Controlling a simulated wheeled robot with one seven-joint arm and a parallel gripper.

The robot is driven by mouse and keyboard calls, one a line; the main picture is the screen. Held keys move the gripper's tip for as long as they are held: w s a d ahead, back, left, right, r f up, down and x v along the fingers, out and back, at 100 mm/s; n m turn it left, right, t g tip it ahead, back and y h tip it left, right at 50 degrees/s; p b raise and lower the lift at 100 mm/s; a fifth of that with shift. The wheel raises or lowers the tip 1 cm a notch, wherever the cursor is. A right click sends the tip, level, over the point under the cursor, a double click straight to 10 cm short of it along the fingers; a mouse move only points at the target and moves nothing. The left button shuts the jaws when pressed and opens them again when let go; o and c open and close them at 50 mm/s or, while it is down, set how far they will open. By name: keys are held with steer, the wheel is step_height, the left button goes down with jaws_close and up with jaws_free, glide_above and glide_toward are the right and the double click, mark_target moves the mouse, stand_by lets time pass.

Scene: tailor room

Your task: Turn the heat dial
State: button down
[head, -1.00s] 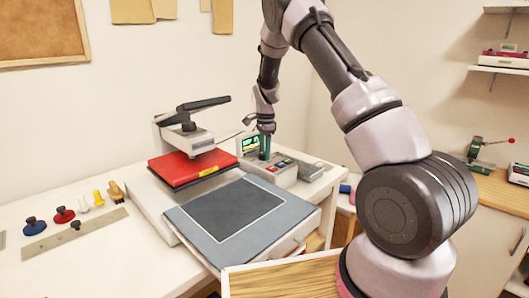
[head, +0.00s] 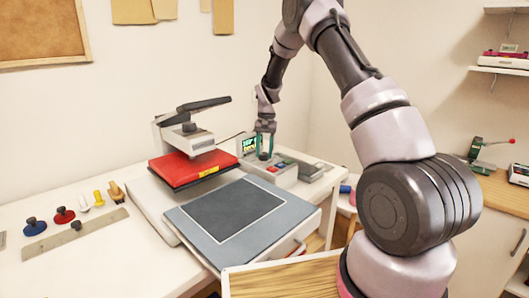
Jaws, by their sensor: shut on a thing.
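The control box (head: 283,178) with a lit green screen (head: 249,145) stands at the back right of the white table, beside the heat press. Coloured buttons (head: 278,165) show on its top. My gripper (head: 265,154) points down over the box, just right of the screen. Its teal fingers are shut on the dark heat dial (head: 264,156), which is mostly hidden between them. The heat press has a red upper plate (head: 190,167), a dark raised handle (head: 203,104) and a grey lower pad (head: 235,208).
Several small tools (head: 64,214) and a metal ruler (head: 77,234) lie at the left of the table. A grey item (head: 311,170) sits right of the control box. A wooden surface (head: 275,281) is in front.

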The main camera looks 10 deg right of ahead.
mark_target(264, 153)
steer(key=n, duration=0.7)
steer(key=shift+w+a, duration=0.1)
steer(key=n, duration=0.4)
steer(key=shift+a+n+g, duration=0.1)
steer(key=shift+n+g, duration=0.2)
steer(key=shift+n, duration=1.5)
steer(key=shift+c, duration=1.8)
jaws_free()
step_height(264, 153, up, 11)
steer(key=shift+w, duration=0.2)
steer(key=shift+f, duration=0.1)
